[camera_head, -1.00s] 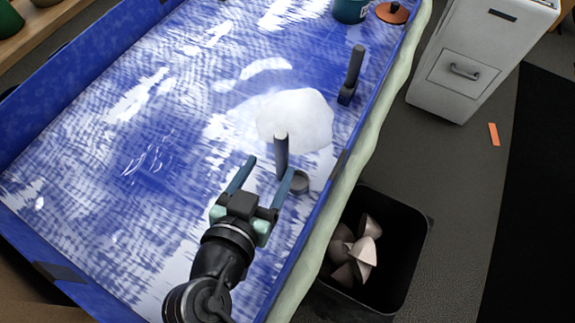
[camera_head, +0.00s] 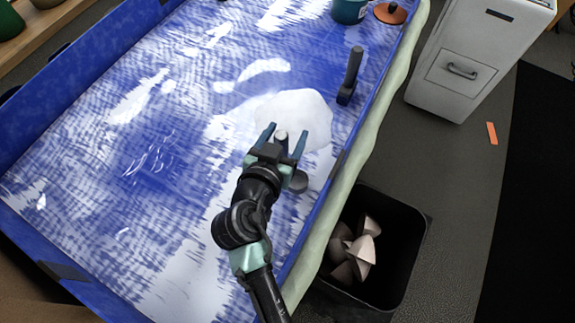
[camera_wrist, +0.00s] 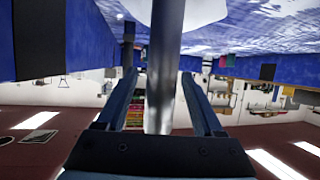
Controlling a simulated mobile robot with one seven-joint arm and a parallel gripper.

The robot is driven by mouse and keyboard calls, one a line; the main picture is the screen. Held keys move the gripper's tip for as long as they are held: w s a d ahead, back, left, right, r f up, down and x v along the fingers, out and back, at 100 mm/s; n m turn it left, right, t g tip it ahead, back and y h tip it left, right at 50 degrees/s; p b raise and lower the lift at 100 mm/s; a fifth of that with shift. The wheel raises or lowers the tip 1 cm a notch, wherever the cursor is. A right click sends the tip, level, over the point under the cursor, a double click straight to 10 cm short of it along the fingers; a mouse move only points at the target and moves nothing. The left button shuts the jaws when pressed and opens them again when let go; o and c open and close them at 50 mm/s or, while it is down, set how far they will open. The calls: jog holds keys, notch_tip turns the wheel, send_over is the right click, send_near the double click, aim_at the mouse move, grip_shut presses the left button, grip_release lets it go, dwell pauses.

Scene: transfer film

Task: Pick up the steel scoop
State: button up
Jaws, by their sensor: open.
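The steel scoop's grey handle (camera_head: 281,136) stands up beside a white mound in the blue-walled tray. In the wrist view the shiny steel handle (camera_wrist: 165,75) runs between the two fingers. My gripper (camera_head: 286,133) is open around the handle, one finger on each side. I cannot tell whether either finger touches it. A small round grey cup (camera_head: 298,181) shows just right of my gripper; whether it is the scoop's bowl I cannot tell. The lower part of the handle is hidden behind my gripper.
The white mound (camera_head: 296,108) lies just beyond my gripper. A dark upright-handled tool (camera_head: 350,76) stands near the tray's right wall. A teal pot (camera_head: 349,10) and an orange-brown disc (camera_head: 390,13) are farther back. A black bin (camera_head: 408,245) stands outside, at right.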

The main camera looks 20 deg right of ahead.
grip_shut()
jog(key=shift+r, duration=0.1)
dwell(1.2)
